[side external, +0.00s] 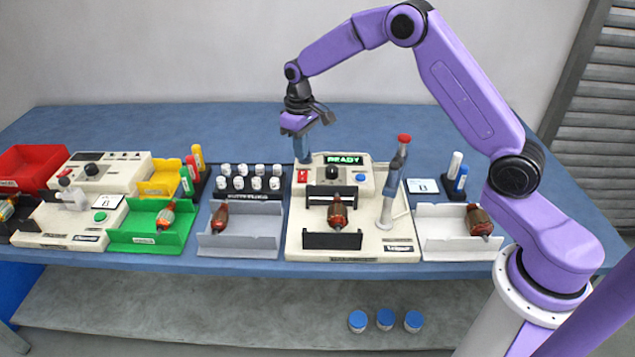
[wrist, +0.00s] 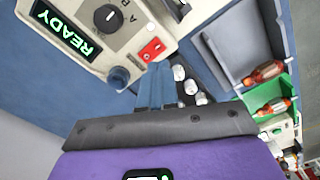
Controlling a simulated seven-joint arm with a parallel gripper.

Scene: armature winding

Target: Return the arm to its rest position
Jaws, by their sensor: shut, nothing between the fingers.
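My gripper (side external: 302,158) hangs fingers-down above the back left corner of the cream winding machine (side external: 360,248). In the wrist view its blue fingers (wrist: 155,88) are together with nothing between them. The machine's display (wrist: 66,31) glows green with READY. An armature (side external: 337,213) with a reddish-brown winding lies in the machine's black cradle, apart from my gripper. My arm arches up from its base at the right and over the bench.
White-capped spools (side external: 258,183) stand in a rack below left of my gripper. A lever with a red knob (side external: 404,139) rises at the machine's right. The blue bench (side external: 230,122) behind is clear.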

